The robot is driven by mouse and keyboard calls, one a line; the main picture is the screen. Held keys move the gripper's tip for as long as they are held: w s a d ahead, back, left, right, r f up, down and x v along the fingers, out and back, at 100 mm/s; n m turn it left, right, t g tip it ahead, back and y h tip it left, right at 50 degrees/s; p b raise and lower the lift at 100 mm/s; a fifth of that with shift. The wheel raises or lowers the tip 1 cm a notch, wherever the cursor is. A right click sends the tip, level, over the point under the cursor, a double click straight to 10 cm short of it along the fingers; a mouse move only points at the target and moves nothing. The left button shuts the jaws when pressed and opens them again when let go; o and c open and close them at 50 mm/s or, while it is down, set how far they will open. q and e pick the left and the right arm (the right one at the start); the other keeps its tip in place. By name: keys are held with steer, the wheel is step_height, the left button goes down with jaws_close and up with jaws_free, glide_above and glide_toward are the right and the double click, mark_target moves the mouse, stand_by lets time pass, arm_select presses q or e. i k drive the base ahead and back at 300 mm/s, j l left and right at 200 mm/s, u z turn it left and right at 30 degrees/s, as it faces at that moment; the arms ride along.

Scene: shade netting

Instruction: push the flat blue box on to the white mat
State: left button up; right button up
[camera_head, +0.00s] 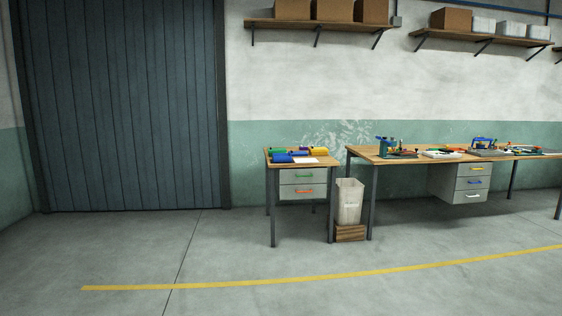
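A small wooden-topped table (319,165) stands far ahead, near the middle of the picture. A blue thing (282,158) lies at the front left of its top; it is too small to tell whether it is the flat blue box. A thin white sheet (304,160), perhaps the white mat, lies just to its right. I cannot tell whether they touch. Neither of my grippers is in view.
Yellow, green and other coloured items (320,152) lie behind on the small table. A pale bin (349,200) on a wooden block (350,233) stands beside it. A long workbench (360,154) with tools is right. Open floor (230,255) lies in front.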

mark_target(282, 158)
steer(key=i+z, duration=0.35)
steer(key=i, duration=2.25)
steer(key=i+u, duration=0.1)
steer(key=i, duration=0.95)
steer(key=i+l+u, duration=0.1)
steer(key=i, duration=1)
steer(key=l, duration=0.1)
